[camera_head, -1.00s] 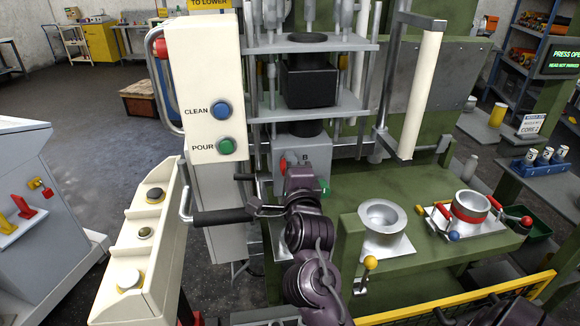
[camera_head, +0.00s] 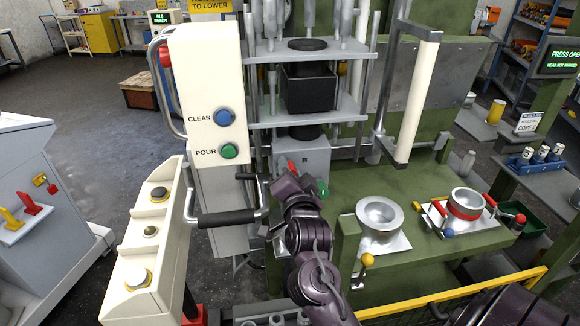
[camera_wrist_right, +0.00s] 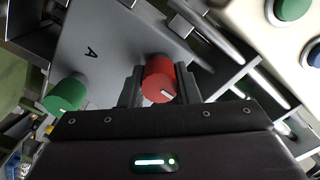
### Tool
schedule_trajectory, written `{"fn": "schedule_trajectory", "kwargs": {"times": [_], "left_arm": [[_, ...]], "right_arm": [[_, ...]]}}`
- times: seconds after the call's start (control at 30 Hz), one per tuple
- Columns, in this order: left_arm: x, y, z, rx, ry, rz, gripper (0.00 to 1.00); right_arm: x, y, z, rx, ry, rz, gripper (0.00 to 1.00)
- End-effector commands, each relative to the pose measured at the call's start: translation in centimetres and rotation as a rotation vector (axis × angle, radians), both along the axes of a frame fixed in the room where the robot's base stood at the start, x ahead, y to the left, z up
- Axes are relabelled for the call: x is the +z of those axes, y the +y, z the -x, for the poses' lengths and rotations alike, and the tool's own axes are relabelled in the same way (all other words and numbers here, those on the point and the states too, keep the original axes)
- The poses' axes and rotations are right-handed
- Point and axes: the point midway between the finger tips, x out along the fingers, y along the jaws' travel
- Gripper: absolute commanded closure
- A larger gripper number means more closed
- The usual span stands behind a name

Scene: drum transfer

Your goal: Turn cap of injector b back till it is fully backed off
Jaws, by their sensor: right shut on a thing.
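A grey injector block (camera_head: 314,158) marked B stands below the machine's shelf in the head view. A red cap (camera_head: 291,165) is on its left and a green cap (camera_head: 322,189) on its right. In the right wrist view the red cap (camera_wrist_right: 158,80) sits between the fingers of my right gripper (camera_wrist_right: 160,88), which is shut on it. A white line marks the cap's face. The green cap (camera_wrist_right: 66,93) is apart from the fingers. The letter on the grey face there looks like an A. In the head view my right wrist partly hides the caps. My left gripper is not in view.
A black-gripped handle (camera_head: 226,217) lies close left of my right wrist. A white panel (camera_head: 205,90) with CLEAN and POUR buttons stands left. A metal bowl (camera_head: 379,218) and a red-banded ring (camera_head: 466,204) sit on the green bench at right. A yellow rail (camera_head: 440,302) runs in front.

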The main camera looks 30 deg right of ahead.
Motion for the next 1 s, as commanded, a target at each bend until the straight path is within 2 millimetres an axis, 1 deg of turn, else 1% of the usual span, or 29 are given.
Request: {"fn": "schedule_trajectory", "kwargs": {"times": [0.03, 0.3, 0.73, 0.77, 0.9, 1.0], "left_arm": [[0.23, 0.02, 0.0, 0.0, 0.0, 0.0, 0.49], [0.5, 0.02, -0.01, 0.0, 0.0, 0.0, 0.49], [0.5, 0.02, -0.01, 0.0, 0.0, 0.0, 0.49], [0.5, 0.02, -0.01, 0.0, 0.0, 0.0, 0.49], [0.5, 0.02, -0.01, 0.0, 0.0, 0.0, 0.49], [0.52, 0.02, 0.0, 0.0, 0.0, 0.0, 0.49]], "right_arm": [[-0.3, 0.12, -0.02, 0.003, 0.016, 0.015, 0.94], [-0.49, 0.13, -0.01, 0.003, 0.045, 0.07, 0.94], [-0.62, 0.12, -0.02, 0.004, 0.05, 0.076, 0.94], [-0.64, 0.12, -0.02, 0.003, 0.05, 0.076, 0.68], [-0.48, 0.08, -0.02, 0.001, 0.046, 0.076, 0.5], [-0.36, 0.06, -0.02, 0.001, 0.043, 0.076, 0.49]]}}
